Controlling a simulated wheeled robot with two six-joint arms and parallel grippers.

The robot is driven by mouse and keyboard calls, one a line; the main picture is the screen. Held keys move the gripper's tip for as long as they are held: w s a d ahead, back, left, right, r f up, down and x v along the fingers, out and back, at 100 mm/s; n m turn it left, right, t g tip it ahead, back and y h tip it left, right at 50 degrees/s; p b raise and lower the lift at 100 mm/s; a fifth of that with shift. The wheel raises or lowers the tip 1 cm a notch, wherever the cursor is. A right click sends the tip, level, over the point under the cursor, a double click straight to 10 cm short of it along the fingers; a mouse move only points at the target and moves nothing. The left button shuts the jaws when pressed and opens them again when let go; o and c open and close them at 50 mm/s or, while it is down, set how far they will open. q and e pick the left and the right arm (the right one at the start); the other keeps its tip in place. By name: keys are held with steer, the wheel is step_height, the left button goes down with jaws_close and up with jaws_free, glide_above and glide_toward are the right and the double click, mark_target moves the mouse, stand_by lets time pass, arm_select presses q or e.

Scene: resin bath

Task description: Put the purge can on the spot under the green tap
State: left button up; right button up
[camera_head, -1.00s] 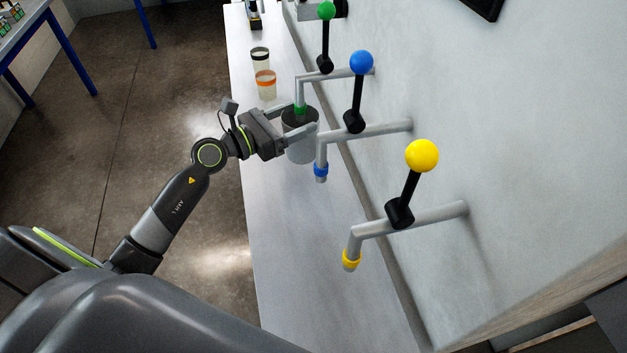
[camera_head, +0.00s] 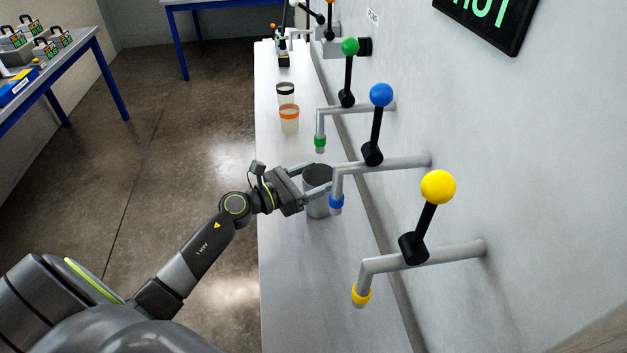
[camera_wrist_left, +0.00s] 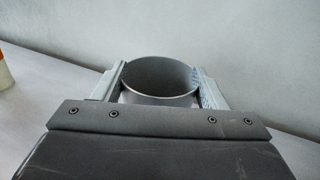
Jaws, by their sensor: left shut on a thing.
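The purge can (camera_head: 317,207) is a grey, open-topped cylinder. My left gripper (camera_head: 322,178) is shut on it, with one finger on each side near the rim. In the left wrist view the can's open mouth (camera_wrist_left: 160,78) faces up between the fingers. The green tap's spout (camera_head: 320,141) is farther along the bench, beyond the can and not over it. The blue tap's spout (camera_head: 337,202) is close beside the can at the right and partly overlaps it. I cannot tell whether the can touches the bench. My right gripper is not in view.
The yellow tap (camera_head: 361,294) is nearer me. Two cups, one orange-banded (camera_head: 289,118) and one black-banded (camera_head: 286,94), stand beyond on the narrow bench (camera_head: 290,290). The wall bounds the bench at the right. The near bench surface is clear.

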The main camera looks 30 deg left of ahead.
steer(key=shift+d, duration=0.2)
arm_select(q)
steer(key=shift+f, duration=0.15)
steer(key=o, duration=0.9)
steer(key=shift+f, duration=0.1)
steer(key=shift+c, duration=0.2)
steer(key=o, duration=0.4)
steer(key=shift+o, duration=0.2)
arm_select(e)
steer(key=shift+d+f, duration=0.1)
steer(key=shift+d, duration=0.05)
arm_select(q)
steer(key=shift+r, duration=0.2)
steer(key=b+v, duration=0.7)
steer(key=v, duration=0.5)
steer(key=shift+b, duration=0.35)
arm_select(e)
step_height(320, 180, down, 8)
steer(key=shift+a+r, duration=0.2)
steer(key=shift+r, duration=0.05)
